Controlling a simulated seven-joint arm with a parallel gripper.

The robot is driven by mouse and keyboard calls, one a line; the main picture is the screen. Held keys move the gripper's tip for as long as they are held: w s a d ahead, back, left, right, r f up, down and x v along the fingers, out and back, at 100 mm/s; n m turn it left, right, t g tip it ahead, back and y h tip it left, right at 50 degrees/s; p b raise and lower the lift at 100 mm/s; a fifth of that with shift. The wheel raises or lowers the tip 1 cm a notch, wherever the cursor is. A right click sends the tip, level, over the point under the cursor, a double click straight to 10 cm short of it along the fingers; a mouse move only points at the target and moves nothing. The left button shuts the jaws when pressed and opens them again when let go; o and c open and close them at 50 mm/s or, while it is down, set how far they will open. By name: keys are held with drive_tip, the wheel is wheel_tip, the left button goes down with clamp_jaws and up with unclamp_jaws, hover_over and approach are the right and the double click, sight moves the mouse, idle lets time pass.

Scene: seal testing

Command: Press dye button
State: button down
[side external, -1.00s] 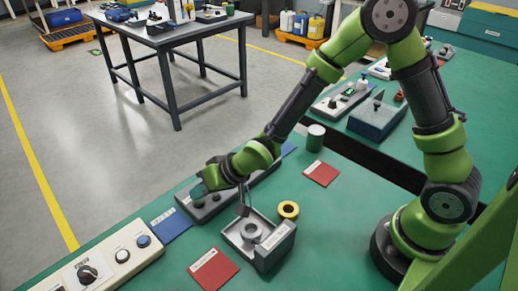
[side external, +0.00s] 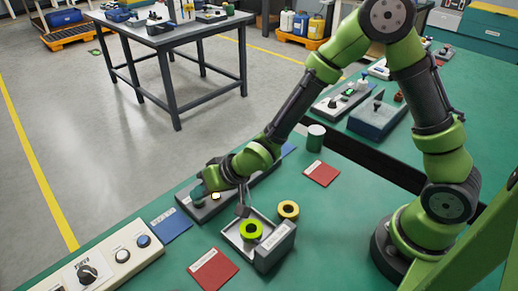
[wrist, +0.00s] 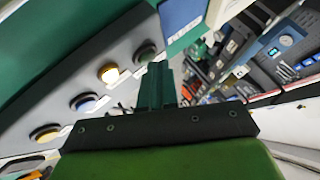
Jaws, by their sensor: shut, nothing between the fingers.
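A dark grey button panel (side external: 209,212) lies along the bench edge. In the wrist view its face (wrist: 60,80) carries a dark grey-green button (wrist: 147,52), a lit warm-white button (wrist: 109,72), a blue button (wrist: 84,101) and an amber-rimmed button (wrist: 45,132). The lit button also shows in the side view (side external: 216,196). My gripper (side external: 198,189) is shut and empty, low over the panel's left end. In the wrist view its fingers (wrist: 158,75) are beside the dark button; contact cannot be told. A bright yellow-green ring (side external: 251,230) sits in a grey tray (side external: 276,246).
A dark stalk (side external: 243,210) stands over the tray. A yellow roll (side external: 288,210) lies behind it. Red cards (side external: 213,270), a blue card (side external: 172,225) and a cream control box (side external: 110,262) lie nearby. A green-grey can (side external: 316,137) stands farther back.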

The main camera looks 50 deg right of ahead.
sight(203, 201)
drive_tip(key=shift+r, duration=0.6)
drive_tip(key=shift+r, duration=2.55)
drive_tip(key=s+d+f, duration=0.1)
drive_tip(key=s+d+f+g, duration=0.1)
drive_tip(key=shift+s+g+h, duration=0.3)
drive_tip(key=shift+s+h, duration=0.1)
drive_tip(key=s+d+r+m+t+h, duration=0.1)
drive_tip(key=s+d+r+m+h, duration=0.1)
drive_tip(key=s+d+r, duration=1.4)
drive_tip(key=shift+s+d+r+h, duration=0.25)
drive_tip(key=shift+d+r+h, duration=0.05)
drive_tip(key=shift+d, duration=0.45)
